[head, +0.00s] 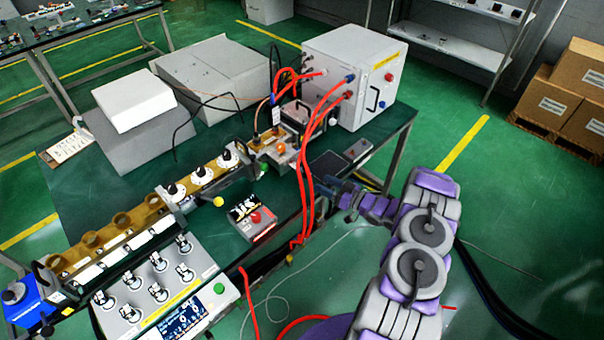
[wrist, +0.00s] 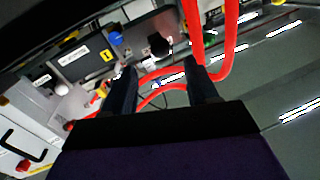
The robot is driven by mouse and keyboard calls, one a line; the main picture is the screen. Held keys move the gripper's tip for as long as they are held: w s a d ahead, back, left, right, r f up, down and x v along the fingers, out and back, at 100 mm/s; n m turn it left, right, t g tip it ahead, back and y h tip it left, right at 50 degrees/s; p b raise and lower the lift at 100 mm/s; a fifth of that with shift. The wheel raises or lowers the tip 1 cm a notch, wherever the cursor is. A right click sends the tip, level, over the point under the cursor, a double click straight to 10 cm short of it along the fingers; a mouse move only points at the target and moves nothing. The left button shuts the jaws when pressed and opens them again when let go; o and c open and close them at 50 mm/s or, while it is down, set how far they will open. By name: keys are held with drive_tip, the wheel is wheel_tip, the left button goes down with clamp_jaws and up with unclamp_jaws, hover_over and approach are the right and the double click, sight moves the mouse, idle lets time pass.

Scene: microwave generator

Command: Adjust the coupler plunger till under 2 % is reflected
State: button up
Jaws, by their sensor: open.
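A brass waveguide line (head: 140,215) runs along the bench, with several black knobs on white dials (head: 201,172) on its right part. A blue unit with a round knob (head: 18,295) sits at its left end. I cannot tell which part is the coupler plunger. A control panel (head: 158,285) with several toggle switches carries a small lit display (head: 185,320), whose reading is too small to tell. My gripper (head: 340,190) is at the bench's right side, apart from the line. In the wrist view my gripper (wrist: 162,72) is open, with red hoses passing beyond its fingers.
Red hoses (head: 303,180) hang from a grey cabinet (head: 355,75) down the bench's right side, close to my gripper. A small box with a red button (head: 254,218) stands in front of the line. Cardboard boxes (head: 570,85) stand at the right. Green floor is free there.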

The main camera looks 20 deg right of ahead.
sight(302, 171)
drive_tip(key=b+x, duration=0.1)
drive_tip(key=x, duration=1)
drive_tip(key=shift+s, duration=0.1)
clamp_jaws()
drive_tip(key=shift+d, duration=0.1)
